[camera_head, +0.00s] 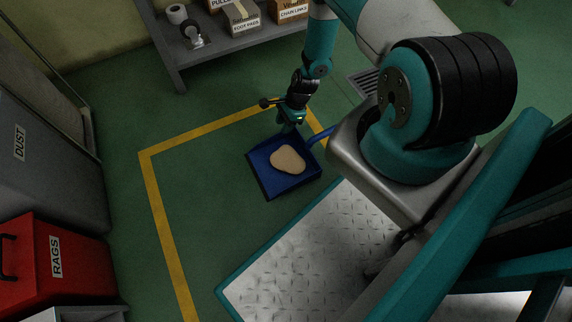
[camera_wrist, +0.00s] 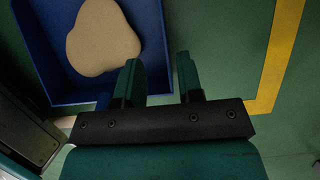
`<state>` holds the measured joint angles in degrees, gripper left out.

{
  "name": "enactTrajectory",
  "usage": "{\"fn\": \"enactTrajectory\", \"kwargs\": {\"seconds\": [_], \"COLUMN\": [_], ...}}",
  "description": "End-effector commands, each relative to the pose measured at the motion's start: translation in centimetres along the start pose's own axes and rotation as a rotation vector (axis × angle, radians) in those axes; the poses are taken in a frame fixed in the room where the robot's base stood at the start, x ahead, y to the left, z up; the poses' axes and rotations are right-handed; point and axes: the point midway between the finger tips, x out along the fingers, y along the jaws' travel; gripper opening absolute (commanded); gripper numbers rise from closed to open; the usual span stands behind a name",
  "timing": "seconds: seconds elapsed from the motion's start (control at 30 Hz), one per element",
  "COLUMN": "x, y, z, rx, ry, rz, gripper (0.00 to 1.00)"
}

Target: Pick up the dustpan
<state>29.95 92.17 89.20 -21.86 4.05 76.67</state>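The blue dustpan (camera_head: 262,182) lies on the green floor in the head view, with a flat tan pile (camera_head: 287,159) in it. Its blue handle (camera_head: 322,131) runs off to the upper right, partly hidden behind my arm. My gripper (camera_head: 289,128) points down at the pan's far edge. In the wrist view the dustpan (camera_wrist: 45,60) and the tan pile (camera_wrist: 103,38) fill the upper left. There my gripper (camera_wrist: 160,78) has its two fingers apart, with the pan's side edge appearing between them. I cannot tell whether the fingers touch it.
A yellow floor line (camera_head: 163,212) runs around the pan. A grey shelf (camera_head: 230,42) with boxes stands behind. A grey dust bin (camera_head: 45,150) and a red rags box (camera_head: 62,262) stand at the left. The floor left of the pan is clear.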

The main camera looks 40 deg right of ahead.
Motion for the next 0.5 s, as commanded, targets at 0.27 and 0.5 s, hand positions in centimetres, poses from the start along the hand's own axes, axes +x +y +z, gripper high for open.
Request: {"fn": "enactTrajectory", "kwargs": {"seconds": [0.27, 0.5], "x": [2.6, 5.4], "y": [-0.1, -0.5], "z": [0.1, 0.5], "rx": [-0.001, -0.004], "ry": [0.0, 0.0], "rz": [-0.001, 0.0], "gripper": [0.34, 0.34]}}
